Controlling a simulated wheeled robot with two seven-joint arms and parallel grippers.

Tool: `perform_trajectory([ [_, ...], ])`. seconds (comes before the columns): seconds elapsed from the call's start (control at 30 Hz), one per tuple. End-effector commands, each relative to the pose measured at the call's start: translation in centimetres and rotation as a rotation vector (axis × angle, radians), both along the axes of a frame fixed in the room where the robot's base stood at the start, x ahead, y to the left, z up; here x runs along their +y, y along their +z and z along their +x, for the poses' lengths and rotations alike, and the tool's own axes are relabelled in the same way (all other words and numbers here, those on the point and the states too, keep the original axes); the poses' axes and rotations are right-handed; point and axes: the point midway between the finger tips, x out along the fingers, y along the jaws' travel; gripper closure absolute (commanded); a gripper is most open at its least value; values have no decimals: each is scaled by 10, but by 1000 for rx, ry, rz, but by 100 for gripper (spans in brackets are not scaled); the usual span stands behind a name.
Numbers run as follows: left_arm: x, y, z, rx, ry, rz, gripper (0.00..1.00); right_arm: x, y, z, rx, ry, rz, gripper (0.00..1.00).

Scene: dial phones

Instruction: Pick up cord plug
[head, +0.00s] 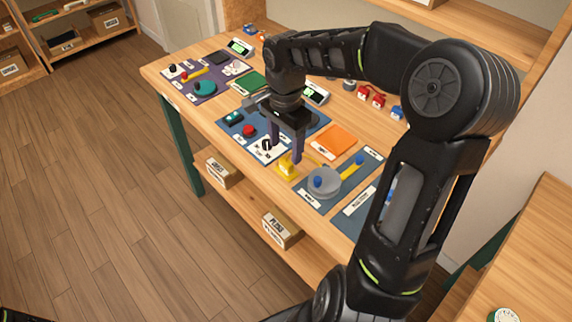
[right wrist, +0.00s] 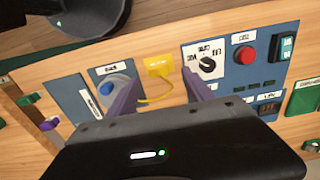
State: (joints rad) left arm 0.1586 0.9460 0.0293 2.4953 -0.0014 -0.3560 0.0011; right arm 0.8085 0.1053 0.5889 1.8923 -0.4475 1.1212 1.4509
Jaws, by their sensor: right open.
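The yellow cord plug (head: 289,166) lies near the front edge of the workbench, between the panel with the black knob and the panel with the round grey dial. In the right wrist view the yellow plug (right wrist: 158,66) has a thin yellow cord curving from it toward my gripper. My right gripper (head: 285,150) is open and points down just above the plug. In the right wrist view its two purple fingers (right wrist: 162,77) are spread to either side of the cord, with the plug just beyond the tips. Nothing is between the fingers that I can see gripped. My left gripper is out of view.
A blue panel with a red button (head: 249,131) and a black knob (head: 267,146) is beside the plug. The grey dial with a blue knob (head: 323,182) is on the other side. An orange pad (head: 334,140) lies behind. Cardboard boxes (head: 281,229) sit on the shelf below.

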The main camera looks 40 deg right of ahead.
Motion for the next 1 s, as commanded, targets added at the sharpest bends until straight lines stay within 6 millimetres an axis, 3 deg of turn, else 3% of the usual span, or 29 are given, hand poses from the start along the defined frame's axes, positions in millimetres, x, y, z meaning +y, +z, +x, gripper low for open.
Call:
perform_trajectory([
  [0.43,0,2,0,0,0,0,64,0,-11,-1,2,1,2,40],
  [0.8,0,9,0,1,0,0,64,-1,-57,-2,1,0,3,40],
  [1.0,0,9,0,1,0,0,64,-1,-59,-1,-2,0,1,40],
])
